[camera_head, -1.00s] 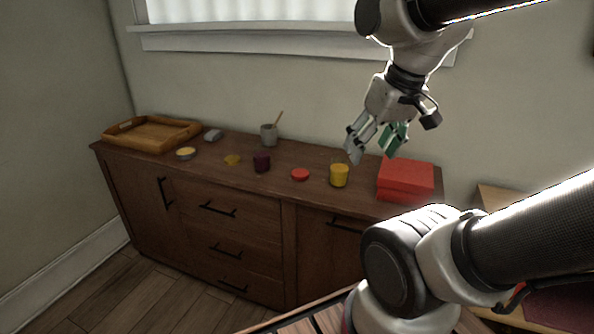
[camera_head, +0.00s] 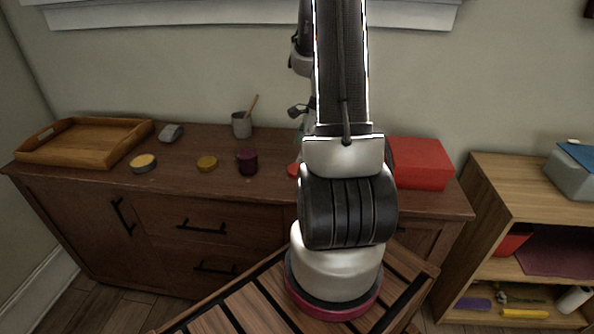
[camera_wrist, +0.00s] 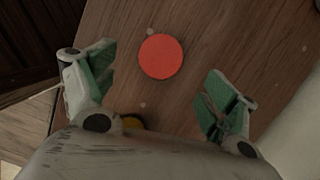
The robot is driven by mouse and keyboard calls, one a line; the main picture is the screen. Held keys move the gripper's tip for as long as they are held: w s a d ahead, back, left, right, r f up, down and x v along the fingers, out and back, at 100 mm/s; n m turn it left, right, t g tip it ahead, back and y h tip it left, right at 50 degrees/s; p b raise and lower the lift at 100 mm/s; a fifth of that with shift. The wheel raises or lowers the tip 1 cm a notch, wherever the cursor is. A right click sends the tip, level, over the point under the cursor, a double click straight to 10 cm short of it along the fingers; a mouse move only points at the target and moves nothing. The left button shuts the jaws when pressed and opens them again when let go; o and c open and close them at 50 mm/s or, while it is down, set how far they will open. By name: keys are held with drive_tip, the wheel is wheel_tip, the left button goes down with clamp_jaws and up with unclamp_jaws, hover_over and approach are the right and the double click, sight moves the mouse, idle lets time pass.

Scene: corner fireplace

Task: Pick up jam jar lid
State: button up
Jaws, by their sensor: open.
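The flat round red lid (camera_wrist: 161,56) lies on the wooden cabinet top. It shows in the wrist view just beyond my gripper, centred between the fingers. In the head view only its left part (camera_head: 293,170) shows beside my arm. My gripper (camera_wrist: 160,80) is open and empty, with green pads on both fingers spread wide. It is above the cabinet top and not touching the lid; the exact height is hard to tell. In the head view my arm hides most of the gripper. A yellow thing (camera_wrist: 132,122) is partly hidden behind my gripper's body in the wrist view.
A shelf (camera_head: 535,190) stands right.

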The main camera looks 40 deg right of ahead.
sight(292, 170)
drive_tip(key=x, duration=0.6)
drive_tip(key=shift+r, duration=0.1)
drive_tip(key=c, duration=0.8)
